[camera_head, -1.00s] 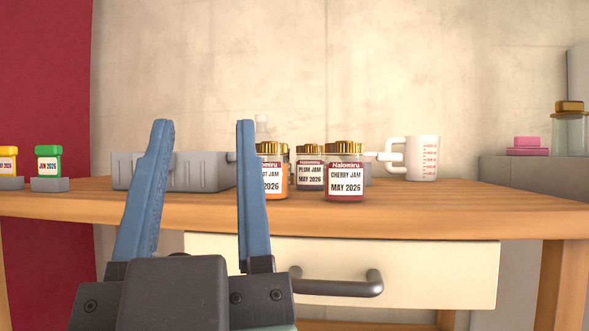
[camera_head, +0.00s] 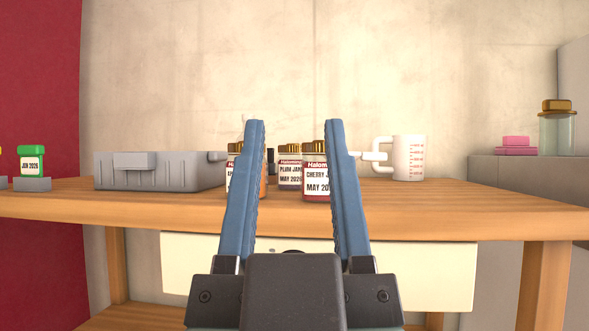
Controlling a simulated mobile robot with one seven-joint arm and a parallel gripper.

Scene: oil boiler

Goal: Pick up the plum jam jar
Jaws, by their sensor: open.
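The plum jam jar (camera_head: 290,172) stands upright on the wooden table, with a gold lid and a label reading plum jam, May 2026. It shows between the two blue fingers of my gripper (camera_head: 291,125). My gripper is open and empty, and it is nearer the camera than the jar. The cherry jam jar (camera_head: 315,184) stands in front and to the right of the plum jar, partly behind the right finger. An orange jar (camera_head: 263,180) stands to the left, mostly hidden by the left finger.
The wooden table (camera_head: 430,202) has a drawer (camera_head: 430,270) under its top. A grey case (camera_head: 160,171) lies left of the jars. A green-lidded container (camera_head: 31,160) is at far left. The table's right part is clear.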

